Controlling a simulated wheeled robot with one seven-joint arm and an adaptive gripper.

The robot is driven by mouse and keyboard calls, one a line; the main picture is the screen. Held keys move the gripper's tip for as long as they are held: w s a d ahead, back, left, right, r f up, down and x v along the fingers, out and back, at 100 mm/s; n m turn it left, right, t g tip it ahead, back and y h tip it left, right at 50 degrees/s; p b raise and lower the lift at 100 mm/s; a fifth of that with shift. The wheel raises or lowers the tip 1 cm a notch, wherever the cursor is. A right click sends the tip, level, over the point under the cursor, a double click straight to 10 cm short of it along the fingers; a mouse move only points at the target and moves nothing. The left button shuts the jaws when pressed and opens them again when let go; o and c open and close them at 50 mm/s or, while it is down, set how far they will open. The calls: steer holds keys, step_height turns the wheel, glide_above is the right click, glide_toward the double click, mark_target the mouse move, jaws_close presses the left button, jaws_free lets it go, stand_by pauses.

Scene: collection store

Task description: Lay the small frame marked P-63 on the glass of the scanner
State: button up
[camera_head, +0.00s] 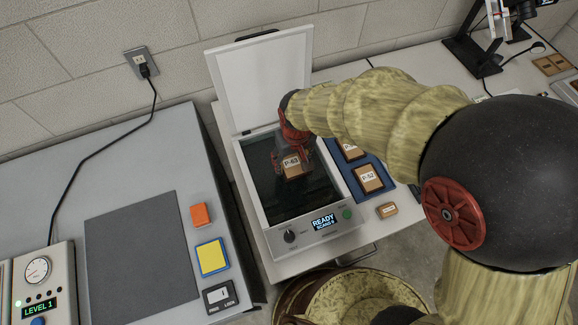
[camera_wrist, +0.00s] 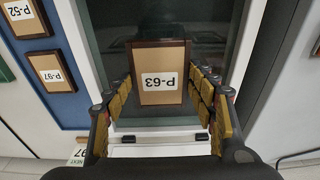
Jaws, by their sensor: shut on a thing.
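The small frame P-63 (camera_head: 292,166) has a dark wooden border and a tan face with a white label. It also shows in the wrist view (camera_wrist: 160,90), between the finger pads. My gripper (camera_head: 294,148) is shut on it; the two fingers (camera_wrist: 165,95) flank its sides. The frame is over the dark glass (camera_head: 298,200) of the scanner, well inside the glass edges. I cannot tell whether it touches the glass. The scanner (camera_head: 325,238) has its white lid (camera_head: 262,80) standing open. Its display (camera_head: 324,221) reads READY.
A blue mat (camera_head: 377,196) right of the scanner holds frame P-52 (camera_head: 368,178) and frame P-97 (camera_wrist: 51,72). A small tan block (camera_head: 387,210) lies in front. Left is a grey bench (camera_head: 85,165) with an orange block (camera_head: 201,215) and a yellow-topped block (camera_head: 212,257).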

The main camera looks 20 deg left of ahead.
mark_target(290, 162)
steer(key=shift+w+a+f, duration=0.15)
steer(key=shift+a+f, duration=0.15)
steer(key=shift+f, duration=0.1)
steer(key=shift+w+a+f+b, duration=0.15)
steer(key=shift+f+b, duration=0.35)
steer(key=shift+f, duration=0.45)
steer(key=shift+a+f+b, duration=0.15)
steer(key=shift+f+b, duration=0.35)
steer(key=shift+f, duration=0.4)
steer(key=shift+f, duration=0.1)
steer(key=o, duration=1.1)
steer(key=shift+o, duration=0.3)
steer(key=r+p, duration=0.1)
steer(key=r, duration=0.3)
steer(key=r+p, duration=0.2)
steer(key=r, duration=0.2)
steer(key=s+d+r+p, duration=0.1)
steer(key=r, duration=0.3)
steer(key=shift+r, duration=0.1)
